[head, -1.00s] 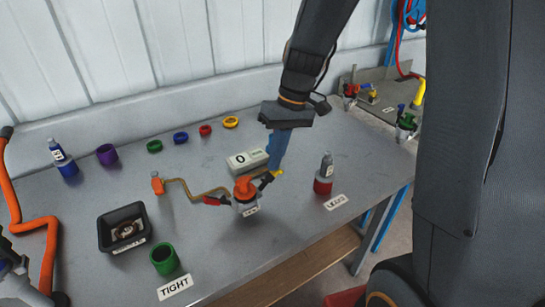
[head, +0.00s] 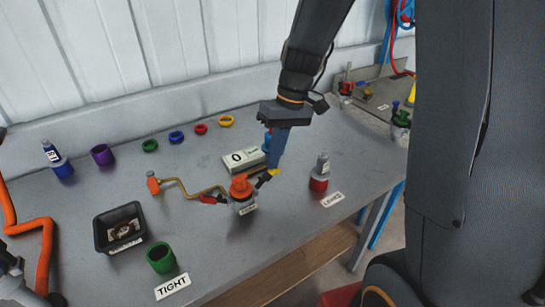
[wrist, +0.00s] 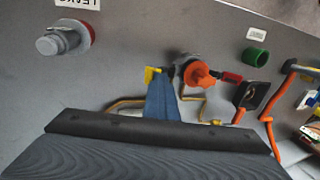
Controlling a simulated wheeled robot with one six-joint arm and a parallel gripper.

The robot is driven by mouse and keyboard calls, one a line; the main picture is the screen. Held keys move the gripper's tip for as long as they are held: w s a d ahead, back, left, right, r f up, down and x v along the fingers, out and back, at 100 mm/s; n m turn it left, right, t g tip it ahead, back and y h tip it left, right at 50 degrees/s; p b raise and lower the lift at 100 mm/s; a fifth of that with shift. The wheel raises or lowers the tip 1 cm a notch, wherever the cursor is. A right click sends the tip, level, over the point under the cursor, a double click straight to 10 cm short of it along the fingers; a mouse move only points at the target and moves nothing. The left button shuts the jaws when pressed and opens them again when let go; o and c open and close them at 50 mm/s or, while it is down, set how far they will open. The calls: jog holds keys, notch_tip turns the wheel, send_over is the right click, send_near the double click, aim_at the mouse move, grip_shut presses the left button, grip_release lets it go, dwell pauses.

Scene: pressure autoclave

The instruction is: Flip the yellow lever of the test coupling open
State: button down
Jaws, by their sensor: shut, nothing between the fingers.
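The test coupling (head: 241,188) has an orange top and stands on the grey bench. It also shows in the wrist view (wrist: 197,74). On its right side in the head view is a dark lever with a yellow end (head: 273,172); the yellow end shows in the wrist view too (wrist: 151,75). A red-ended lever (head: 210,199) sticks out on the opposite side. My gripper (head: 274,168) is shut and empty, its blue fingers pointing down with the tips right at the yellow end. Whether they touch it I cannot tell.
A brass pipe (head: 190,192) runs left from near the coupling. A white display block (head: 242,160) stands close behind. A grey-and-red fitting (head: 319,178) stands to the right by the LEAKS label. A black tray (head: 103,238) and green cup (head: 160,257) lie front left.

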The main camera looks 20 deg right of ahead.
aim_at(266, 176)
jog(key=a+r+p, duration=0.1)
jog(key=s+a+r+p, duration=0.1)
jog(key=r+p, duration=0.1)
jog(key=shift+a+r, duration=0.2)
jog(key=shift+r, duration=0.1)
jog(key=w+d+r+b, duration=0.1)
jog(key=d+r+b, duration=0.2)
jog(key=d+r, duration=0.2)
notch_tip(266, 176, up, 3)
jog(key=shift+w+r, duration=0.1)
jog(key=shift+w, duration=0.3)
jog(key=s+d+f+m+t+h, duration=0.2)
jog(key=s+f+m+h, duration=0.1)
jog(key=s+f, duration=0.8)
jog(key=shift+f+m, duration=0.3)
jog(key=shift+f, duration=0.55)
